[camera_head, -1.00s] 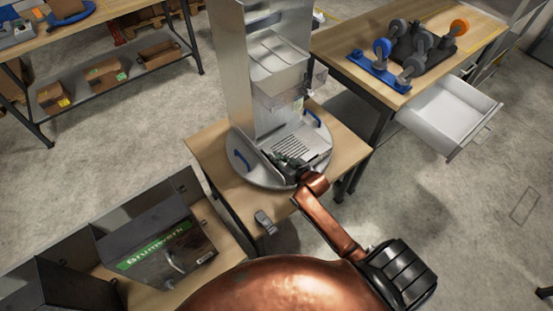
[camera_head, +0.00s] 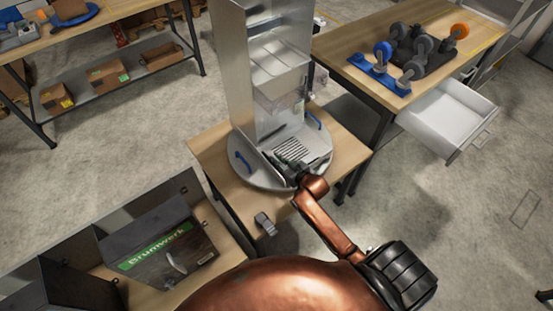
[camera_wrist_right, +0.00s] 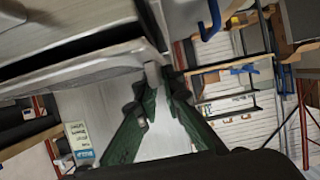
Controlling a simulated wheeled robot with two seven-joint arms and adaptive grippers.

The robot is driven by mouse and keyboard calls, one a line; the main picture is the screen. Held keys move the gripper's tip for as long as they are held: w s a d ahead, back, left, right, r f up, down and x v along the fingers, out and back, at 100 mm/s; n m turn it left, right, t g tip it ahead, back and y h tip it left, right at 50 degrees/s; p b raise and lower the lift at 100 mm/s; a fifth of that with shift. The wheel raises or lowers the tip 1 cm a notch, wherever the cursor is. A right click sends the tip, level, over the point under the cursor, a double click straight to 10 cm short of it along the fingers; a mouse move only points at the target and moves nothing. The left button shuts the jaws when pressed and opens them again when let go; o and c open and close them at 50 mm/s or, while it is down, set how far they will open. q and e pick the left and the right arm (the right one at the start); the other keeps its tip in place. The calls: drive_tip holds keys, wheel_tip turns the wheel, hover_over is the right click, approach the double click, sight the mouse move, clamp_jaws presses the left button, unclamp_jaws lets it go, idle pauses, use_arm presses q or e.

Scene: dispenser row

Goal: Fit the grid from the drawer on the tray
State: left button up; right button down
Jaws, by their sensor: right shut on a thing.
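The grid (camera_head: 293,150), a grey slotted plate, lies over the tray area at the foot of the steel dispenser (camera_head: 270,65). My right gripper (camera_head: 292,166) is at the grid's near edge, shut on it. The right wrist view shows the green fingers (camera_wrist_right: 150,88) closed on a small part of a light metal edge (camera_wrist_right: 85,70). The tray is mostly hidden under the grid and gripper, so I cannot tell whether the grid sits flat in it. The drawer (camera_head: 448,112) at the right stands open and looks empty. My left gripper is not in view.
The dispenser stands on a round plate with blue handles (camera_head: 242,161) on a wooden table (camera_head: 215,150). A small grey object (camera_head: 265,223) lies near that table's front edge. Wheeled fixtures (camera_head: 415,55) stand on the right table. A dark Brumwerk box (camera_head: 160,248) is at lower left.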

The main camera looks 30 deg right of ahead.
drive_tip(key=shift+f+b, duration=0.45)
drive_tip(key=shift+f, duration=0.5)
drive_tip(key=shift+f, duration=0.15)
drive_tip(key=c, duration=2)
unclamp_jaws()
drive_tip(key=shift+o, duration=0.2)
drive_tip(key=shift+s, duration=0.1)
drive_tip(key=v, duration=1.1)
drive_tip(key=shift+s+r, duration=0.3)
drive_tip(key=shift+s, duration=0.05)
